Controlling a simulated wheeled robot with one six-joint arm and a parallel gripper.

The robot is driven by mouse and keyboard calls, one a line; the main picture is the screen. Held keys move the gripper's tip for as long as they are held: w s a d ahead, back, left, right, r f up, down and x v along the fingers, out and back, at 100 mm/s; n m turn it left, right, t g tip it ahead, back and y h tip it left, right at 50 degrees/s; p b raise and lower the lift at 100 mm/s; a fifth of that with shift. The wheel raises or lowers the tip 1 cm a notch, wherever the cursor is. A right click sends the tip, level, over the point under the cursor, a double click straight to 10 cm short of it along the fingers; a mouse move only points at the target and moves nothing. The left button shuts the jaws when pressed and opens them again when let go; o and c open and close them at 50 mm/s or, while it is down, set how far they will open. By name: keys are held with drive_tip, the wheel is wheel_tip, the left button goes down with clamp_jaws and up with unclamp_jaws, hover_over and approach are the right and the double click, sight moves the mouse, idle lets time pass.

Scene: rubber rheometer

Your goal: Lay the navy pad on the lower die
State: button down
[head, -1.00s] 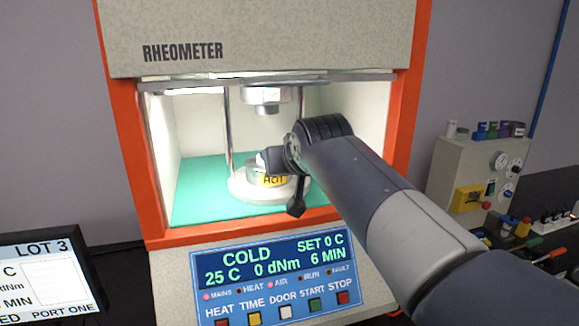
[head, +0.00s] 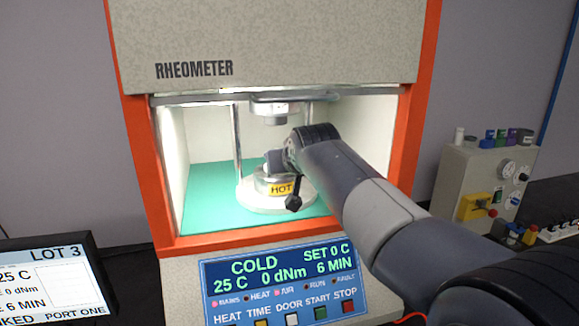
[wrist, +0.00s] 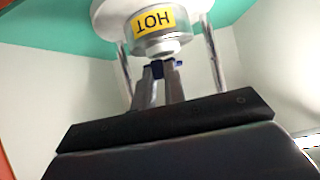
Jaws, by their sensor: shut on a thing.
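The lower die (head: 262,186) is a round metal block with a yellow HOT label, on a pale round base in the rheometer's open chamber. It also shows in the wrist view (wrist: 158,45), where the label is upside down. My gripper (wrist: 160,72) is shut on the navy pad (wrist: 157,67), a small dark blue piece mostly hidden by the fingers. The pad is at the die's top edge in the wrist view; I cannot tell whether they touch. In the head view my gripper (head: 274,160) is just above the die, and the pad is hidden.
The upper die (head: 275,114) hangs above my gripper. Metal posts (head: 237,145) stand beside the dies. The chamber has a teal floor (head: 205,200) and an orange frame (head: 143,165). The control panel (head: 280,280) reads COLD, 25 C. A screen (head: 50,285) stands at left.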

drive_tip(key=shift+w+a+f, duration=0.15)
drive_tip(key=shift+w, duration=0.3)
drive_tip(key=shift+f+b, duration=0.7)
drive_tip(key=shift+f, duration=0.1)
drive_tip(key=c, duration=1.4)
unclamp_jaws()
drive_tip(key=shift+s, duration=0.1)
drive_tip(key=shift+s, duration=0.1)
